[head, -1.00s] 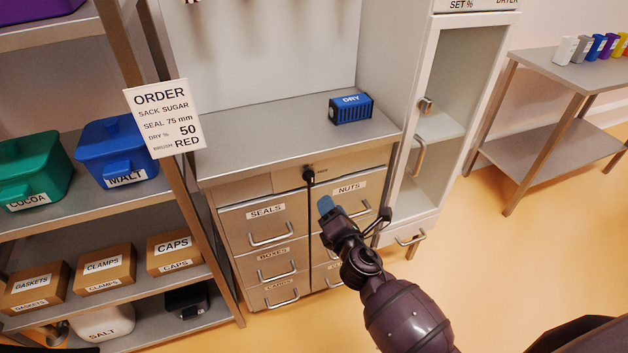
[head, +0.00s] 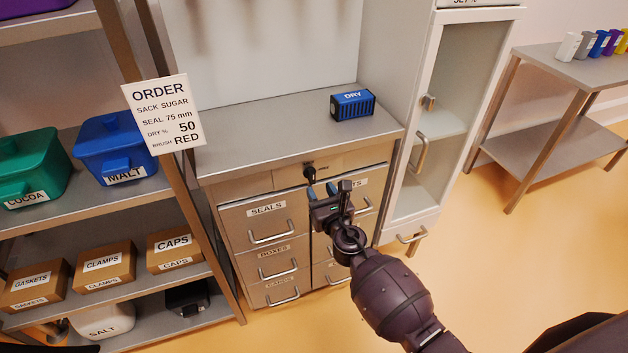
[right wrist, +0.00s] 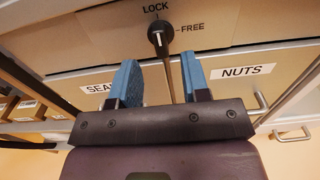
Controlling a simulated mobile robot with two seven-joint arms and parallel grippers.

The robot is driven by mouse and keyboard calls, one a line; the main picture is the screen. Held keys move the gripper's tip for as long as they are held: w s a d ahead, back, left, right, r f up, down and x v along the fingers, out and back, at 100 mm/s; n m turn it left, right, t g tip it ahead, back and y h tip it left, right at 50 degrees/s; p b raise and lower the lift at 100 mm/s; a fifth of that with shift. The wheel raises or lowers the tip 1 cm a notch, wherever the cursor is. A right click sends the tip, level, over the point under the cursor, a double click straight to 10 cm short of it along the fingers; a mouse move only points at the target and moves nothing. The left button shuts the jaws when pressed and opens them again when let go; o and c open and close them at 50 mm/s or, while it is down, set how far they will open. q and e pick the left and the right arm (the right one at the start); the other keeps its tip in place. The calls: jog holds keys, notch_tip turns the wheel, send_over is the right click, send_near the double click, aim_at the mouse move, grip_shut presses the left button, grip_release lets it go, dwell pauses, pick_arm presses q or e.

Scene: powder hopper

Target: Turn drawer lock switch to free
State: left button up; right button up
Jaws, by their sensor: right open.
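The drawer lock switch is a black knob (right wrist: 160,36) on the strip above the drawers, with LOCK printed above it and FREE to its right. Its white mark points up toward LOCK. It also shows in the head view (head: 309,174), at the top of the drawer unit (head: 235,188). My right gripper (right wrist: 157,82) is open and empty, its two blue fingers apart, just below and short of the knob. In the head view my right gripper (head: 321,191) is in front of the drawers, close under the knob.
Drawers labelled SEALS (head: 267,211) and NUTS (right wrist: 240,72) sit below the switch. A blue DRY box (head: 352,105) stands on the counter. A shelf with bins (head: 118,155) and an order card (head: 163,115) is at left. A glass-door cabinet (head: 428,150) is at right.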

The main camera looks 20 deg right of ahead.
aim_at(313, 179)
jog(key=shift+w+b, duration=0.35)
jog(key=shift+w, duration=2.15)
grip_shut()
